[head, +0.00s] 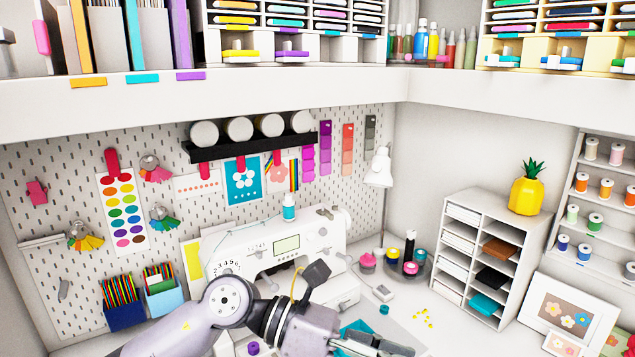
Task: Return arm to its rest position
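My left arm comes in from the lower left, bends at a pale rounded joint, and reaches right across the front of the sewing machine. My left gripper (385,345) is at the bottom edge, pointing right, with dark metal fingers partly cut off by the frame. I cannot tell whether its fingers are apart or hold anything. My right arm and gripper are not in view.
A thick shelf (300,85) spans above.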

